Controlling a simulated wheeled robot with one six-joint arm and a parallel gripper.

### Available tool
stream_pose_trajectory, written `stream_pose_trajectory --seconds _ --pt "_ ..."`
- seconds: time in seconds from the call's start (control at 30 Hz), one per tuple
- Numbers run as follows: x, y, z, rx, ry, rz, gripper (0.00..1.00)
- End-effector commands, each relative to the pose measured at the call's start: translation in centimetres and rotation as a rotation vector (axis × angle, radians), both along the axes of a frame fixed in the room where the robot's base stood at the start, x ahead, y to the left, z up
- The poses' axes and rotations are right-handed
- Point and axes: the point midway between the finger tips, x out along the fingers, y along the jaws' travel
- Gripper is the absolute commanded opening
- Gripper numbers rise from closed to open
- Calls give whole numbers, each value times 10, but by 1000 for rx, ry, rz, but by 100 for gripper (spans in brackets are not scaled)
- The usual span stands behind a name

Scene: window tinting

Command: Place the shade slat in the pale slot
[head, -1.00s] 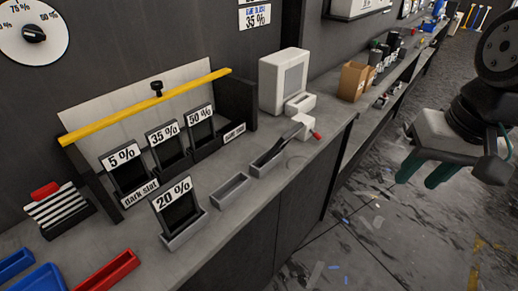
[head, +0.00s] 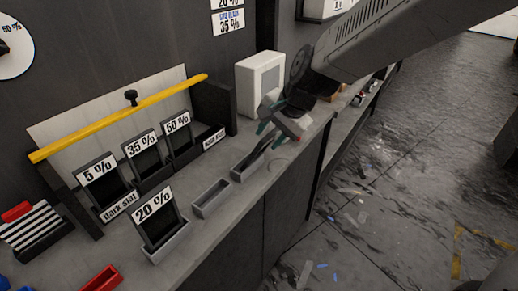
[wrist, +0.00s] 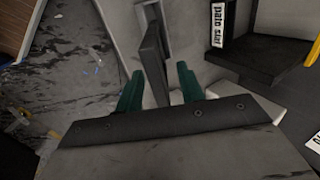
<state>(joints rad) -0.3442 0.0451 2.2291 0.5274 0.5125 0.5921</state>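The shade slat (head: 262,150) is a thin dark plate standing tilted in a small grey holder (head: 241,177) on the counter. In the wrist view the slat (wrist: 153,52) reaches in between my two green fingers. My gripper (head: 271,133) is open over the slat's far end; in the wrist view its fingers (wrist: 160,86) stand apart on either side, with gaps showing. The pale slot (head: 212,138) is the labelled bay at the right end of the dark rack, with no card seen in it. Its label and bay also show in the wrist view (wrist: 258,52).
Cards marked 5% (head: 100,172), 35% (head: 142,148) and 50% (head: 179,128) stand in the rack under a yellow bar (head: 120,116). A 20% card (head: 155,212) and an empty grey holder (head: 211,198) stand in front. A white device (head: 260,82) is behind my gripper.

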Motion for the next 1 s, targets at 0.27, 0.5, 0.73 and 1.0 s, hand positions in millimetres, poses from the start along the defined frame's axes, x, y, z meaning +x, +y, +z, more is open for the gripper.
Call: stream_pose_trajectory --seconds 0.27,0.5,0.73,1.0 --pt "10 13 -35 -2 2 2 38" --pt "11 14 -37 -1 0 2 38" --pt "11 14 -37 -1 0 2 0" --pt "11 14 -36 -1 -1 3 0"
